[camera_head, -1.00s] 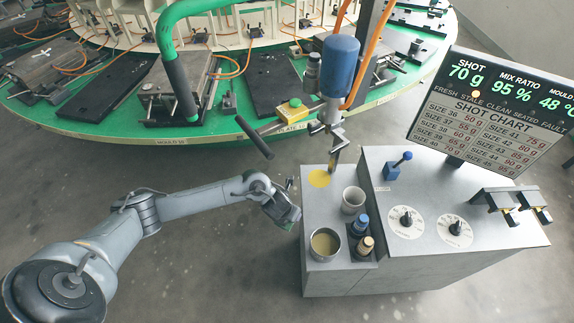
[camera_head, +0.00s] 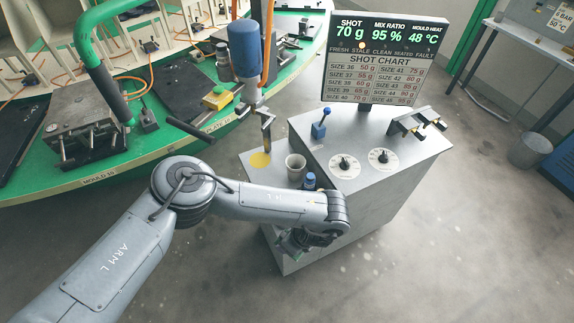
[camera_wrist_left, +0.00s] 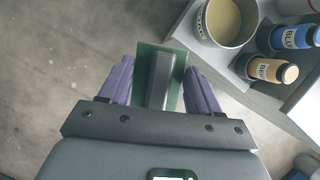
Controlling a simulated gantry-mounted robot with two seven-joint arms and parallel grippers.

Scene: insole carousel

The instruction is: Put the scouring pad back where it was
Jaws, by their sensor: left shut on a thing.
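The scouring pad (camera_wrist_left: 146,60) is a flat green sheet with a dark grey block on it, seen in the left wrist view. My left gripper (camera_wrist_left: 163,76) is shut on it, with a purple finger on each side. In the left wrist view the pad is over the floor, beside the metal pot and lower left of it. In the head view my left gripper (camera_head: 294,241) is at the near side of the grey cabinet (camera_head: 370,190), and the arm hides much of it. The pad is not clear there. My right gripper is not in view.
The pot (camera_wrist_left: 228,18) of pale liquid stands beside a blue bottle (camera_wrist_left: 292,37) and a tan bottle (camera_wrist_left: 272,70). The green carousel (camera_head: 100,180) is at the left.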

